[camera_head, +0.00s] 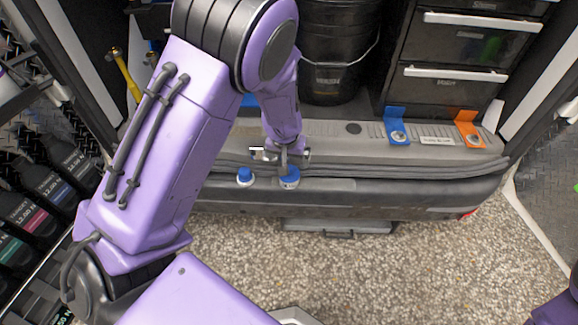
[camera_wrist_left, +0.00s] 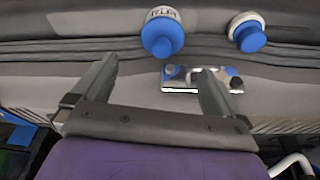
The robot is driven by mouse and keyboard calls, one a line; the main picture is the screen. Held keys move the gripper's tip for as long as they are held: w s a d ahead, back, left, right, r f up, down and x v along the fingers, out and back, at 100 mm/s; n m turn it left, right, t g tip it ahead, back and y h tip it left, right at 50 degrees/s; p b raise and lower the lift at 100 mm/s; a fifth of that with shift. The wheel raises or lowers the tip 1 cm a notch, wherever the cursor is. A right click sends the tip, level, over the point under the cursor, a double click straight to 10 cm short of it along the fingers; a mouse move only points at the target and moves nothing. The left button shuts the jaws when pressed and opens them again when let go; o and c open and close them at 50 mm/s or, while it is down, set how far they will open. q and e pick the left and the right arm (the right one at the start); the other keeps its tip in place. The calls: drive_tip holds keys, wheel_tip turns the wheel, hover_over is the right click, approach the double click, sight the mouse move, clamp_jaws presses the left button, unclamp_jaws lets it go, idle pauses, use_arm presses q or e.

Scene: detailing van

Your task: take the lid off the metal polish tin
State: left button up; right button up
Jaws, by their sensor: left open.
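A small white tin with a blue lid (camera_head: 289,181) stands on the van's rear bumper, just in front of my left gripper (camera_head: 285,154). In the left wrist view the tin (camera_wrist_left: 163,18) shows dark lettering that I cannot read surely, and its blue lid (camera_wrist_left: 162,37) is on it. I take it for the metal polish tin. My left gripper (camera_wrist_left: 155,85) is open and empty, its fingers apart, with the tin ahead of the gap and not between them. My right gripper is not in view.
A second blue-capped container (camera_head: 245,176) stands left of the tin; it also shows in the left wrist view (camera_wrist_left: 250,37). A shiny metal plate (camera_head: 262,154) lies by the gripper. Blue (camera_head: 397,125) and orange (camera_head: 468,128) brackets sit to the right. A black bucket (camera_head: 332,60) stands behind.

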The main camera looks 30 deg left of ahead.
use_arm(q)
drive_tip(key=x, duration=0.3)
drive_tip(key=shift+s+b, duration=0.1)
drive_tip(key=shift+b, duration=0.2)
drive_tip(key=b+x, duration=0.2)
drive_tip(key=x, duration=0.3)
drive_tip(key=shift+a, duration=0.1)
drive_tip(key=c, duration=1.1)
